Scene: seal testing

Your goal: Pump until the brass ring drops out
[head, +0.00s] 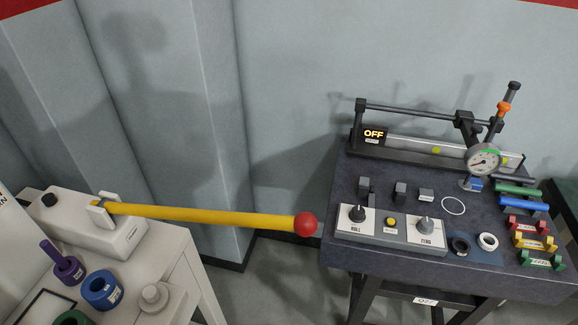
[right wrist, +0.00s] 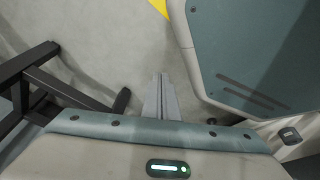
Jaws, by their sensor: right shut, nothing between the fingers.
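The pump (head: 118,232) is a white block on the white table at the left. Its long yellow lever (head: 200,213) reaches right over the gap between the tables, nearly level, and ends in a red ball (head: 305,224). I cannot make out a brass ring in either view. My right gripper (right wrist: 161,78) shows in the right wrist view, shut and empty above the grey floor, apart from the lever. A small yellow piece shows at the top edge there. My left gripper is in neither view.
The white table holds a purple plug (head: 66,265), a blue ring (head: 101,290) and a green ring (head: 73,318). The dark table (head: 345,180) at the right carries a gauge (head: 482,160), a display (head: 374,134) reading OFF, and a knob panel (head: 391,231). Floor is open between them.

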